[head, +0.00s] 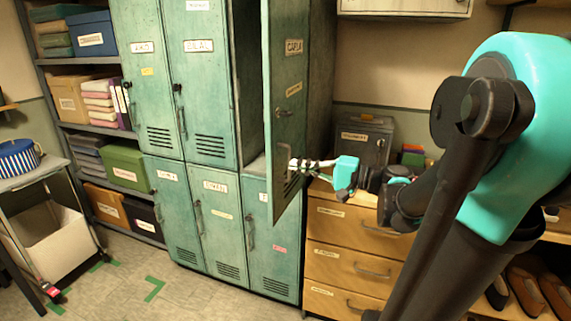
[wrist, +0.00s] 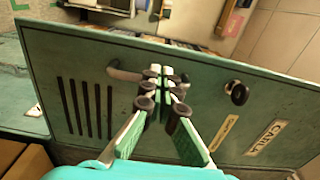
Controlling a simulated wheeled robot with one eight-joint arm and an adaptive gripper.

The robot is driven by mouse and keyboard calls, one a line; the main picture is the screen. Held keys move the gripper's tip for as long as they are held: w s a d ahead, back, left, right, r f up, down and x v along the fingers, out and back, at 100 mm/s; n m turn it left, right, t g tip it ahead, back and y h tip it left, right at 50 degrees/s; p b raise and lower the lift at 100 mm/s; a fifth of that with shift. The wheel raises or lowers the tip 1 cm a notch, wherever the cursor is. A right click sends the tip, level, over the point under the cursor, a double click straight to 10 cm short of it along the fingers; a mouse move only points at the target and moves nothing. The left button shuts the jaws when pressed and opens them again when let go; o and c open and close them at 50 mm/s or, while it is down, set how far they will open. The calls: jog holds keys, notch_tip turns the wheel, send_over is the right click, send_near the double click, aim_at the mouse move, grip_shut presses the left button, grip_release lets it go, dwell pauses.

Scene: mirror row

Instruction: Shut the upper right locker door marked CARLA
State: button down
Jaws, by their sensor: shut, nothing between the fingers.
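The green locker door marked CARLA (head: 286,110) stands open in the head view, swung out toward me and seen at a steep angle. Its outer face fills much of the wrist view (wrist: 215,95), with vent slots, a handle (wrist: 125,72), a round dark knob (wrist: 237,92) and the CARLA label (wrist: 266,137). My gripper (head: 296,165) is shut and empty, at the outer face low on the door. In the wrist view my closed fingertips (wrist: 161,72) are beside the handle's end. Whether they touch the door or the handle I cannot tell.
Wooden drawers (head: 350,245) stand right of the lockers, with a dark metal box (head: 362,140) on top. The neighbouring locker door marked BILAL (head: 200,80) is shut. Shelves with boxes (head: 90,40) are at the left. The floor in front of the lockers (head: 190,295) is clear.

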aim_at(275, 162)
jog(key=shift+x, duration=2.15)
jog(key=shift+a, duration=0.1)
jog(key=shift+a+t, duration=0.3)
jog(key=shift+a, duration=0.15)
jog(key=w+a+m+t+h, duration=0.4)
jog(key=w+a+m+t, duration=0.15)
jog(key=w+a, duration=1)
jog(key=shift+w+a+m+t+h, duration=0.5)
jog(key=shift+w+m+t+h, duration=0.8)
jog(key=shift+w, duration=1.6)
jog(key=shift+w+a+m+t+h, duration=0.4)
jog(key=shift+w+m+h, duration=0.45)
jog(key=shift+w+h, duration=1.65)
jog(key=shift+w+a+m+t+h, duration=0.65)
jog(key=shift+w+m+h, duration=0.5)
jog(key=shift+w, duration=2.15)
